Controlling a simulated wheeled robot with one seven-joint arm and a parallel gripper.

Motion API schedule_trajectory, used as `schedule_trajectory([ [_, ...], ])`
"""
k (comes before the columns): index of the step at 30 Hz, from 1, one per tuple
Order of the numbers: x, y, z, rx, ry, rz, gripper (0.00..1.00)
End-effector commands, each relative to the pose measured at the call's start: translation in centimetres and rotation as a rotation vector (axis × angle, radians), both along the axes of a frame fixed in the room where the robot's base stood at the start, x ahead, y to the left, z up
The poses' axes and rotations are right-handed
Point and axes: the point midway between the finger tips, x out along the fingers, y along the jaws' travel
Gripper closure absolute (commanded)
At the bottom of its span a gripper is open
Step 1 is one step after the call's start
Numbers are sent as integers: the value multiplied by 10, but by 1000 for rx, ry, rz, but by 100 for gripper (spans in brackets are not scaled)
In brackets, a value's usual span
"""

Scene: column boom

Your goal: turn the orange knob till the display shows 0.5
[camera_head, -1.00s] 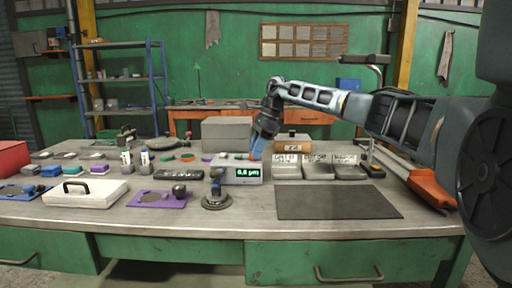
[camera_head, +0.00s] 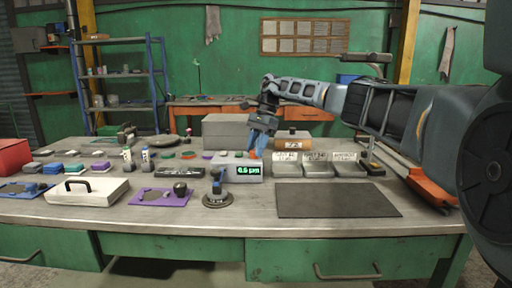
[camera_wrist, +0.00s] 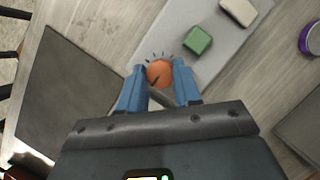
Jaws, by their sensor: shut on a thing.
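The grey display box (camera_head: 238,169) stands on the workbench, and its lit green display (camera_head: 248,170) appears to read 0.6 µm. The orange knob (camera_wrist: 160,72) shows in the wrist view with a dark pointer line on it and tick marks around its far side. My gripper (camera_wrist: 160,68) points down with its blue fingers on either side of the knob and is shut on it. In the head view my gripper (camera_head: 257,150) is above the box's top, and its fingers mostly hide the knob.
A green block (camera_wrist: 198,40) and a pale block (camera_wrist: 238,12) sit on the grey surface beside the knob.

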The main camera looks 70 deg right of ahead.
Motion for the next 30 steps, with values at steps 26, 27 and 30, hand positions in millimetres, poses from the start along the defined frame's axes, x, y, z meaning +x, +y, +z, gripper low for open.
schedule_trajectory([
  [26, -1, -2, 5, -1, 0, -1, 42],
  [27, -1, -3, 9, -2, 0, -2, 42],
  [30, -4, -8, 23, -2, 0, -4, 42],
])
